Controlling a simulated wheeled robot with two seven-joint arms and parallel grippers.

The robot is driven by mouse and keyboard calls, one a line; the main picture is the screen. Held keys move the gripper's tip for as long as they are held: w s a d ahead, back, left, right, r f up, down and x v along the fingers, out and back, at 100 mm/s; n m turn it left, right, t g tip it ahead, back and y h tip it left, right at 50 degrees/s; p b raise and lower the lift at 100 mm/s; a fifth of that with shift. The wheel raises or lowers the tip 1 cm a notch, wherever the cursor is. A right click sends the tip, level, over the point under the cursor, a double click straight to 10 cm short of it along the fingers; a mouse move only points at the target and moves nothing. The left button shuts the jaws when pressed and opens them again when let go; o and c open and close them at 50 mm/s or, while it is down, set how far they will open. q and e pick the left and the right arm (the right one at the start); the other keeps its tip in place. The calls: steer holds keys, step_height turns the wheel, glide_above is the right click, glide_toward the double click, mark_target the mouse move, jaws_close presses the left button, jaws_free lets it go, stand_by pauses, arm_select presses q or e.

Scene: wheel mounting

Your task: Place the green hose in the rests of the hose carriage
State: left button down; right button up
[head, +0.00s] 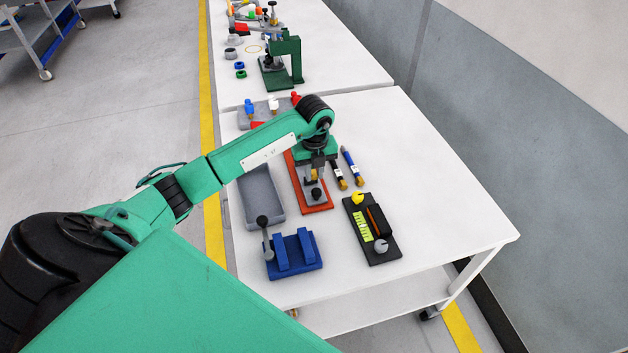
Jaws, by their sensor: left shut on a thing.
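My left gripper (316,172) points down over the red-orange base plate (322,208), which carries grey parts and a black knob and looks like the hose carriage. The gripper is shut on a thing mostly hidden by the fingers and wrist. A small brass-coloured end (314,174) shows there, like the ends of the hoses nearby, so it appears to be the green hose; its green body cannot be made out. Whether it touches the rests cannot be told. My right gripper is not in view.
A grey tray (279,211) is left. A blue fixture with a lever (293,255) and a black panel (378,243) stand in front. The table's right side (450,210) is clear.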

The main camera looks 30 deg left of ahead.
arm_select(q)
steer(key=shift+f, duration=0.6)
step_height(320, 180, down, 3)
steer(key=shift+f+p, duration=0.15)
steer(key=shift+p, duration=0.2)
steer(key=shift+f, duration=0.1)
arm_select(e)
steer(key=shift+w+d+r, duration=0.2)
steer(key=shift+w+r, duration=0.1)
arm_select(q)
steer(key=shift+f, duration=0.15)
steer(key=c, duration=1.3)
jaws_free()
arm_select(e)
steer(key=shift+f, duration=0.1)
